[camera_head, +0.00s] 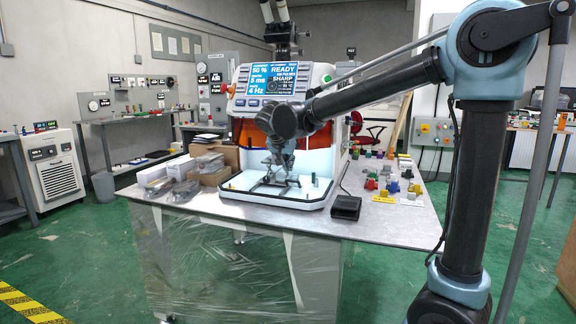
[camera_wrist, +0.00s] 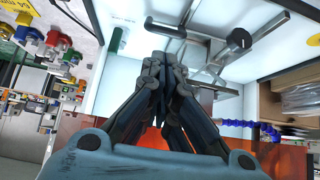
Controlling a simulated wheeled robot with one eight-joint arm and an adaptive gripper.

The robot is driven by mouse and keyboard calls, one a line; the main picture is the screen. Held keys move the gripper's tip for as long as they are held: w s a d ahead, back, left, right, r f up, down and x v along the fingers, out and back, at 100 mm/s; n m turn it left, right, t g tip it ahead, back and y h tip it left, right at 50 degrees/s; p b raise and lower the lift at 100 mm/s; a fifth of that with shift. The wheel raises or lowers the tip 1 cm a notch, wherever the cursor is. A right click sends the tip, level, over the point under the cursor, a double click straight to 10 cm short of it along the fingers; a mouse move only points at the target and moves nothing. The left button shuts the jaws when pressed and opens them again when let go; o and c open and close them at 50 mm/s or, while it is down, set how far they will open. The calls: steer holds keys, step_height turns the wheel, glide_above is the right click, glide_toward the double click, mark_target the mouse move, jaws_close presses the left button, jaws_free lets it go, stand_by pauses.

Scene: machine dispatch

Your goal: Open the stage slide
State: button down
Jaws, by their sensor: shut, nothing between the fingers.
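The machine (camera_head: 275,85) stands on the table with its screen reading READY and its work chamber open at the front. The stage slide seems to be the metal assembly on the chamber floor; it shows as grey bars and a round post (camera_wrist: 240,40) in the wrist view. In the head view my gripper (camera_head: 275,172) reaches down into the chamber mouth, over the stage, and hides part of it. In the wrist view my gripper (camera_wrist: 165,62) is shut and empty, its fingertips near the metal bars. I cannot tell whether they touch.
Cardboard boxes and packets (camera_head: 190,172) lie left of the machine. Several coloured knobs and blocks (camera_head: 390,185) stand to the right. A black pedal-like box (camera_head: 346,208) sits at the table's front. A blue coiled cable (camera_wrist: 250,125) shows in the wrist view.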

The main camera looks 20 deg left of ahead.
mark_target(283, 175)
steer(key=x, duration=0.7)
steer(key=shift+w+d+f, duration=0.15)
steer(key=shift+w+f, duration=0.1)
